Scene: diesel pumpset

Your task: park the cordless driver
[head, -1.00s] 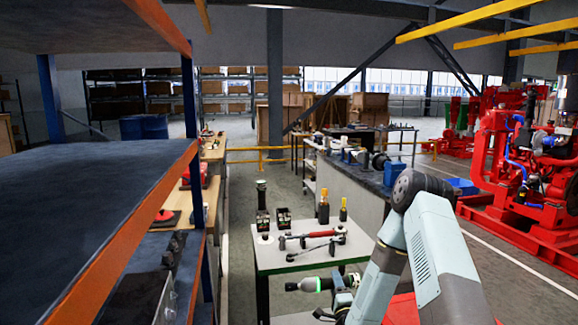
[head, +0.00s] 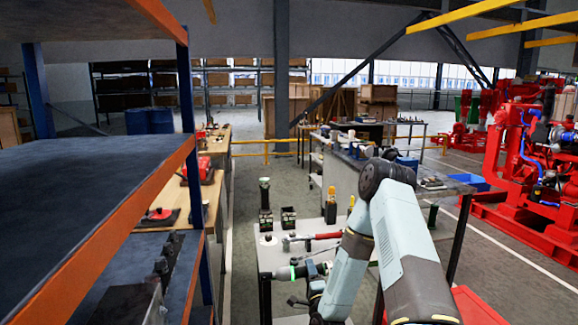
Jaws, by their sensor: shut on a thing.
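My gripper (head: 288,273) is at the end of my bent arm, low at the front edge of a grey-topped work table (head: 272,260). A dark cylindrical part with a green band shows there. The jaws are shut, but the fingers are too small and covered to make out. The held cordless driver cannot be told clearly from the wrist.
A red-handled tool (head: 322,236) lies behind my gripper. A yellow-and-black tool (head: 331,205) stands upright at the back. My arm covers the table's right part. A blue-and-orange shelf rack (head: 150,185) is close on the left. A long bench (head: 440,184) stands behind on the right.

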